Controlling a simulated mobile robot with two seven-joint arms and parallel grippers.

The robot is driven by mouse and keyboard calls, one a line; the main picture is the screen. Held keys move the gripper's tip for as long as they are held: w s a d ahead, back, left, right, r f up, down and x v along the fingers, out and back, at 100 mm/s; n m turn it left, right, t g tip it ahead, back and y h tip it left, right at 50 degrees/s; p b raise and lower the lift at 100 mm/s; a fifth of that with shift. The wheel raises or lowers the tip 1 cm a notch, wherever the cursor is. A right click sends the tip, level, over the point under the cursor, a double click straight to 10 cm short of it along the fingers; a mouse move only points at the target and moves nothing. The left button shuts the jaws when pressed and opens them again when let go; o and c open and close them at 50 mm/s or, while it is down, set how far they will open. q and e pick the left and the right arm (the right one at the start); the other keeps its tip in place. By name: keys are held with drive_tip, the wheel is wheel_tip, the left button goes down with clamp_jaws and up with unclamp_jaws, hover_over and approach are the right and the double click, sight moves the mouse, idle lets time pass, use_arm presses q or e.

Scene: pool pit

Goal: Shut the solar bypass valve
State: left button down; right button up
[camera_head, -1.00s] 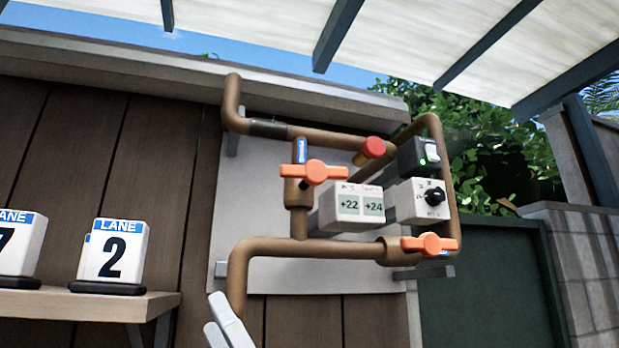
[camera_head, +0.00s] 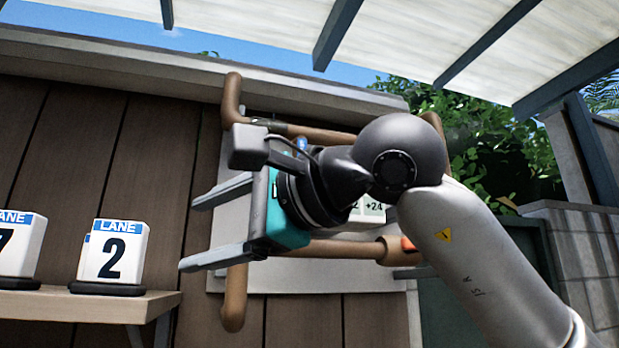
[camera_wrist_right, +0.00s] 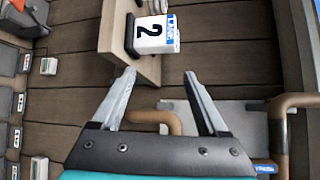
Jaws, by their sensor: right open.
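Copper pipework (camera_head: 310,133) is fixed to a light panel on the wooden wall. The upper orange valve handle is hidden behind my right wrist; only its blue tag (camera_head: 301,144) shows. A sliver of the lower right orange handle (camera_head: 407,244) shows beside my forearm. My right gripper (camera_head: 190,235) is open and empty, its fingers pointing left in front of the panel's left edge. In the right wrist view it is open (camera_wrist_right: 159,75), with a pipe bend (camera_wrist_right: 165,117) seen between and behind the fingers. My left gripper is not in view.
A shelf (camera_head: 60,304) at left holds lane markers, one with a 2 (camera_head: 114,252); that marker also shows in the right wrist view (camera_wrist_right: 155,34). A grey display box (camera_head: 374,210) is mostly behind my arm. Open space lies left of the gripper, above the shelf.

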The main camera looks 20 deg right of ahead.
drive_tip(key=s+d+r+m+t+h, duration=0.2)
drive_tip(key=d+r+m+t+h, duration=0.1)
drive_tip(key=d+r+h, duration=0.4)
drive_tip(key=s+d+r+m+t+h, duration=0.2)
drive_tip(key=d+r+t+h, duration=0.15)
drive_tip(key=d, duration=0.45)
drive_tip(key=shift+g, duration=0.25)
drive_tip(key=w+p, duration=0.1)
drive_tip(key=w, duration=0.4)
drive_tip(key=w+p, duration=0.2)
drive_tip(key=w, duration=0.3)
drive_tip(key=w+p, duration=0.2)
drive_tip(key=w, duration=0.2)
drive_tip(key=shift+w+a+r, duration=0.3)
drive_tip(key=shift+w, duration=0.1)
